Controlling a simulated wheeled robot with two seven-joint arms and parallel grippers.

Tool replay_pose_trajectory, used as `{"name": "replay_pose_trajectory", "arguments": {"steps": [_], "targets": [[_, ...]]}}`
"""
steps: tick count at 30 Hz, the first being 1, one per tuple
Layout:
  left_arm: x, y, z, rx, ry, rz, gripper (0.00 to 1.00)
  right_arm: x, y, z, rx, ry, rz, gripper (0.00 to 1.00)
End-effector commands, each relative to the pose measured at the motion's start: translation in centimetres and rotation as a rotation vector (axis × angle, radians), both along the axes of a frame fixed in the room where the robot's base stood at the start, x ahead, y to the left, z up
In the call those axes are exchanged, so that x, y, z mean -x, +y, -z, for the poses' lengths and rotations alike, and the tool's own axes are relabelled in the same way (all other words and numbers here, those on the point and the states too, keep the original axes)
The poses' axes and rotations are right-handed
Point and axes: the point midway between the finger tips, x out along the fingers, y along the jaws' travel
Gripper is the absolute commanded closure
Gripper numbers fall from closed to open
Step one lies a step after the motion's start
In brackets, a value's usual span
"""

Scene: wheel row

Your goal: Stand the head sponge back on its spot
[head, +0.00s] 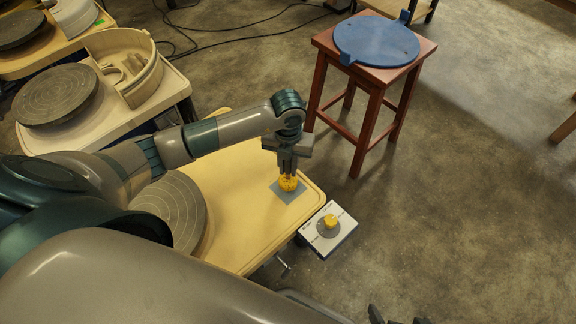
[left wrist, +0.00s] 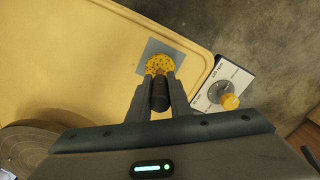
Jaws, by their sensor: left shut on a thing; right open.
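The head sponge (head: 288,184) is a yellow speckled round piece, seen low under my left gripper (head: 288,172) in the head view. My left gripper is shut on it. The sponge is over a grey square patch (head: 278,195) near the right corner of the yellow table; whether it touches the patch I cannot tell. In the left wrist view the sponge (left wrist: 160,64) shows between the fingertips of my left gripper (left wrist: 160,80), with a dark cylindrical part below it. The patch (left wrist: 148,51) shows around it. My right gripper (head: 398,316) is open and empty at the bottom edge, partly cut off.
The yellow table (head: 245,235) carries a grey wheel disc (head: 180,212) to the left. A white control box with a yellow knob (head: 331,222) sits just off the table's right edge. A red-brown stool (head: 372,82) with a blue disc (head: 376,40) stands behind. The floor to the right is clear.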

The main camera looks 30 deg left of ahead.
Motion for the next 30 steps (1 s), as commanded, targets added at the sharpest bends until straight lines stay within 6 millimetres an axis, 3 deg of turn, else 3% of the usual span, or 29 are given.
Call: {"name": "replay_pose_trajectory", "arguments": {"steps": [30], "targets": [[0.0, 0.0, 1.7, 0.0, 0.0, 0.0, 1.0, 0.1, 0.1, 1.1, -0.002, 0.001, 0.0, 0.0]]}}
